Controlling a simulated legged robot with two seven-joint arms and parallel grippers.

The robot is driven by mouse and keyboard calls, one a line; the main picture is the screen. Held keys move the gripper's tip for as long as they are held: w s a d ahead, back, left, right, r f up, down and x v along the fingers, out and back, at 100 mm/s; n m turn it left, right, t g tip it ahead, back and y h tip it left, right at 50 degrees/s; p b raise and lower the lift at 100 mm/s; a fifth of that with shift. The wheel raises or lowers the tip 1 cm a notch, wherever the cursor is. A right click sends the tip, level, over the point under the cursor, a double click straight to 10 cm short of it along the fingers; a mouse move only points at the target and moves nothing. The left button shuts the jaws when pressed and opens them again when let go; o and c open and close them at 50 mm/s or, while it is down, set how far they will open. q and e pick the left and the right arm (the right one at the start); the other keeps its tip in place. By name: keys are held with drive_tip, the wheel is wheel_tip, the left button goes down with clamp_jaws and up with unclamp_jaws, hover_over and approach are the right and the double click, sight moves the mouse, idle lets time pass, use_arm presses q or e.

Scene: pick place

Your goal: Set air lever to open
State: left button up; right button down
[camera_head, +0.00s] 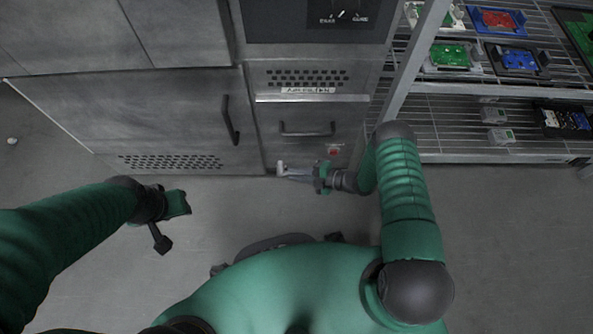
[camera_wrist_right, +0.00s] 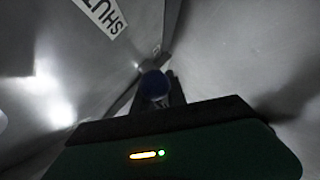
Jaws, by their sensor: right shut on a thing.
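The air lever (camera_head: 281,168) is a small pale piece low on the front of the grey cabinet, by the floor edge. My right gripper (camera_head: 296,174) reaches it from the right and is shut on it. In the right wrist view a dark blue rounded end (camera_wrist_right: 154,84), seemingly the lever's, sits between the dark fingers. The lever's exact angle cannot be told. My left gripper (camera_head: 167,225) hangs over the floor at the left, away from the cabinet; its finger opening is unclear.
The cabinet has a drawer handle (camera_head: 307,131), a vent with a label strip (camera_head: 308,90), and a red button (camera_head: 334,151). A door with a dark handle (camera_head: 230,120) is to the left. A wire rack (camera_head: 455,130) with circuit boards stands at the right. Open floor lies in front.

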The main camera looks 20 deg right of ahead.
drive_tip(key=r+h+p, duration=0.1)
drive_tip(key=h+p, duration=0.1)
drive_tip(key=p, duration=0.2)
drive_tip(key=r+n+g+h+p, duration=0.1)
drive_tip(key=h+p, duration=0.1)
drive_tip(key=p, duration=0.2)
drive_tip(key=w+a+r+g+h+p, duration=0.1)
drive_tip(key=r+h+p, duration=0.1)
drive_tip(key=p, duration=0.2)
drive_tip(key=shift+w+r+n, duration=0.1)
drive_tip(key=shift+n, duration=0.2)
drive_tip(key=shift+w+a+r+g+h+p, duration=0.15)
drive_tip(key=shift+a+g+h+p, duration=0.15)
drive_tip(key=shift+g+h+p, duration=0.35)
drive_tip(key=shift+w+a+r+h+p, duration=0.15)
drive_tip(key=shift+a+h+p, duration=0.25)
drive_tip(key=shift+h+p, duration=0.45)
drive_tip(key=shift+h, duration=0.4)
drive_tip(key=c, duration=1.4)
unclamp_jaws()
drive_tip(key=shift+c, duration=0.2)
drive_tip(key=shift+o, duration=0.2)
drive_tip(key=shift+f, duration=0.2)
drive_tip(key=shift+s+a+g, duration=0.1)
drive_tip(key=shift+s+g, duration=0.15)
drive_tip(key=shift+s, duration=0.05)
